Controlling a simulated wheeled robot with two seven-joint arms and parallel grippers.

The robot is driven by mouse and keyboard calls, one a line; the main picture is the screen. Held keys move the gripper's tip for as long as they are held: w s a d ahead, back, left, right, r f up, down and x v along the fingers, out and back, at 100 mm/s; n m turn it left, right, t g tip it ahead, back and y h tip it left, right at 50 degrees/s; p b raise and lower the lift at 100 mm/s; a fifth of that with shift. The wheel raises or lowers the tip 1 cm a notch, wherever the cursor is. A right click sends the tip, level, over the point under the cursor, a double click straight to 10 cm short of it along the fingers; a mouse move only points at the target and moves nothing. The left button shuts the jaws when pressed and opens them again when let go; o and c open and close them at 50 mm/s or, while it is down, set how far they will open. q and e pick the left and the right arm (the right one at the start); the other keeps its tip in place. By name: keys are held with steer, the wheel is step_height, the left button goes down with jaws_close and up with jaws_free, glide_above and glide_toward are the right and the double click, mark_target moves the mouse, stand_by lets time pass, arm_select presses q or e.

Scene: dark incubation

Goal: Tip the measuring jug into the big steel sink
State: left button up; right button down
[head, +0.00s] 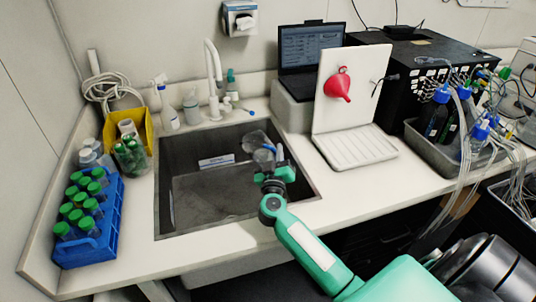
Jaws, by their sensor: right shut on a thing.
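The big steel sink (172,222) is a dark rectangular basin set in the white counter, left of the middle of the head view. The measuring jug (254,139) is a clear vessel over the right part of the sink. It looks tilted; its lower part is partly hidden by my gripper, and I cannot tell what is inside it. My right gripper (270,160) reaches in from the lower right on a green arm and is shut on the jug above the basin. My left gripper is not in view.
A blue rack (108,222) of green-capped bottles stands left of the sink, with a yellow bin (144,124) behind it. The faucet (213,75) and several bottles line the back edge. A white drying board (349,100) with a red funnel (338,84) stands to the right.

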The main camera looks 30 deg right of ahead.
steer(key=r+n+p, duration=0.1)
steer(key=p, duration=0.1)
steer(key=shift+r+t+p, duration=0.1)
steer(key=shift+t+p, duration=0.2)
steer(key=shift+p, duration=0.05)
steer(key=shift+a+r+n+p, duration=0.1)
steer(key=shift+n+p, duration=0.45)
steer(key=shift+n, duration=0.05)
steer(key=r+n+t+p, duration=0.1)
steer(key=p, duration=0.1)
steer(key=shift+a+r+n+p, duration=0.1)
steer(key=shift+a+n+p, duration=0.05)
steer(key=shift+n+p, duration=0.2)
steer(key=shift+a+n+y+p, duration=0.1)
steer(key=shift+n+y+p, duration=0.3)
steer(key=shift+y, duration=0.1)
steer(key=shift+w+r, duration=0.1)
stand_by(0.4)
